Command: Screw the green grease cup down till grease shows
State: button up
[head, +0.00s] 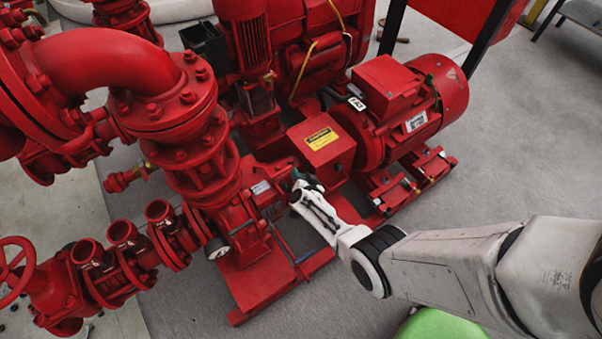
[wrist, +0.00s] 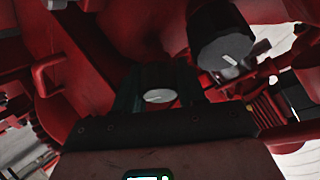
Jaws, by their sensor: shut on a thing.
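My gripper (head: 296,184) reaches in from the right, low beside the red pump, between the pump casing and the red box with the yellow label. In the wrist view its dark jaws (wrist: 158,90) are shut on a small round thing with a pale grey, marked face (wrist: 160,96), which I take to be the grease cup. Its sides are hidden between the jaws and its green colour cannot be made out in the shadow. Whether any grease shows cannot be seen.
A dark round cap with a pale mark (wrist: 226,52) stands close to the jaws, upper right. The red pump pipework (head: 190,150) lies left of my gripper, the labelled red box (head: 322,150) just above it, and the red motor (head: 395,110) beyond. Grey floor (head: 330,300) is clear in front.

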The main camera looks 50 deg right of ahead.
jog(key=shift+f+m, duration=0.1)
jog(key=shift+m, duration=0.5)
jog(key=o, duration=0.7)
jog(key=shift+s+a+r+p, duration=0.1)
jog(key=shift+s+r+p, duration=0.1)
jog(key=shift+p, duration=0.25)
jog(key=p+v, duration=0.8)
jog(key=v, duration=0.2)
jog(key=shift+a, duration=0.2)
jog(key=shift+r, duration=0.1)
